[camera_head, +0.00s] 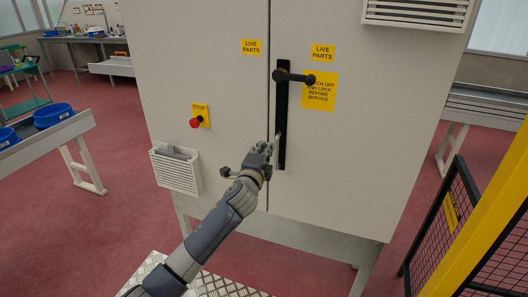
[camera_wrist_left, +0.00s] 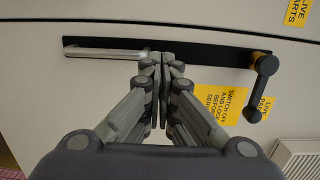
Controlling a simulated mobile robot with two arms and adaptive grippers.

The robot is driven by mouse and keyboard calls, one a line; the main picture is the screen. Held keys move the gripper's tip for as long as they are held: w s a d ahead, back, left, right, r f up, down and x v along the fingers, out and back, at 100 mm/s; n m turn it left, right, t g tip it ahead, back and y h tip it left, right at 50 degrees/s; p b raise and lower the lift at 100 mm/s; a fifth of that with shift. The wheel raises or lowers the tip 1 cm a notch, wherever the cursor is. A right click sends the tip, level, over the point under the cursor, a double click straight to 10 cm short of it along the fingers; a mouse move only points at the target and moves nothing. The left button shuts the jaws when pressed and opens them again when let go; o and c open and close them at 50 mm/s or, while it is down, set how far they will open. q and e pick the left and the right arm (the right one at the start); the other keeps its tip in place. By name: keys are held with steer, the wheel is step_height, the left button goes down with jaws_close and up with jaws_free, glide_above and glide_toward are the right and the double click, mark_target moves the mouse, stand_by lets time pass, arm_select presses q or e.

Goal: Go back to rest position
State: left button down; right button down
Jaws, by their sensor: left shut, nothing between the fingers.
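My left gripper (camera_head: 262,150) is shut and empty in front of the cabinet doors, near the lower end of a black handle plate (camera_head: 282,135). In the left wrist view the shut fingers (camera_wrist_left: 162,60) overlap the plate, beside a silver lever (camera_wrist_left: 105,53). I cannot tell whether they touch it. A black knobbed handle (camera_head: 293,76) sits near the top of the plate, pointing right; it also shows in the left wrist view (camera_wrist_left: 262,85). The grey cabinet (camera_head: 215,60) has both doors closed. My right gripper is out of view.
A red stop button (camera_head: 196,122) and a white louvred box (camera_head: 176,170) are on the left door. A yellow-framed black mesh fence (camera_head: 440,235) stands at the right. Blue bins (camera_head: 53,115) sit on a bench at the left. Red floor is open between bench and cabinet.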

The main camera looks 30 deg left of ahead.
arm_select(q)
steer(key=s+f+n+g+h, duration=0.15)
steer(key=s+f, duration=0.25)
steer(key=f, duration=0.9)
steer(key=s+f+n+g, duration=0.2)
steer(key=s+f+g, duration=0.1)
steer(key=f, duration=1)
steer(key=s+d+f+n+g, duration=0.1)
steer(key=s+f+n+g, duration=0.1)
steer(key=s+f, duration=0.7)
steer(key=s+d+f+n+g, duration=0.1)
steer(key=s+d+f+g, duration=0.15)
steer(key=s+f, duration=0.6)
steer(key=s+d+f+n+g, duration=0.2)
steer(key=s+f, duration=0.5)
steer(key=s, duration=0.6)
steer(key=s+d+f+n+g+h, duration=0.1)
steer(key=s+d+f+n+g, duration=0.1)
steer(key=s+f, duration=0.6)
steer(key=s+d+f+n+g+h, duration=0.1)
steer(key=s+f, duration=0.6)
steer(key=s, duration=1.3)
steer(key=d+n+g, duration=0.1)
steer(key=n+g, duration=0.1)
steer(key=shift+f+g, duration=0.15)
steer(key=shift+g, duration=0.15)
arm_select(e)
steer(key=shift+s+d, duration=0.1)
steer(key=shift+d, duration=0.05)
